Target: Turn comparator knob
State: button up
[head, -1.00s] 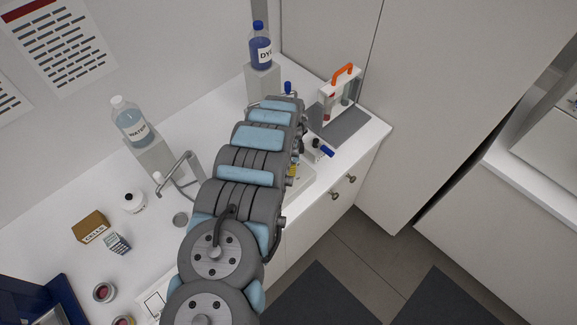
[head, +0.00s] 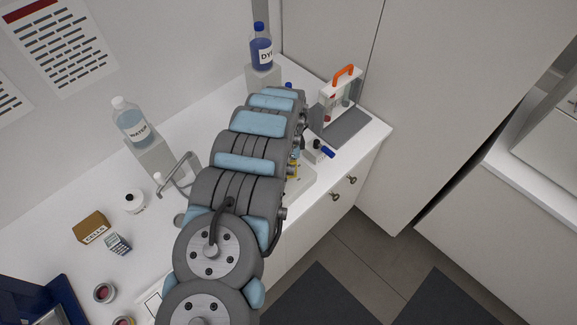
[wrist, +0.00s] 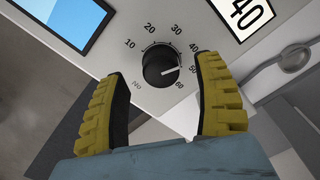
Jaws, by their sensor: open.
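The comparator knob (wrist: 160,65) is black and round, on a pale panel with a scale from 10 to 60. Its white pointer line points right, roughly toward 50. My gripper (wrist: 162,72) is open in the wrist view, its yellow ridged fingers to the left and right of the knob. The fingertips reach about level with the knob in the picture. I see no clear contact, and the depth gap is hard to judge. In the head view my arm hides the gripper and the knob.
A blue screen (wrist: 70,20) and a card reading 40 (wrist: 244,14) flank the knob. In the head view, a dye bottle (head: 261,48), an orange-handled rack (head: 343,77) and a small white block with a blue lever (head: 319,150) stand near my arm.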

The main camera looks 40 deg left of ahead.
notch_tip(320, 180, up, 9)
dwell(0.7)
dwell(0.4)
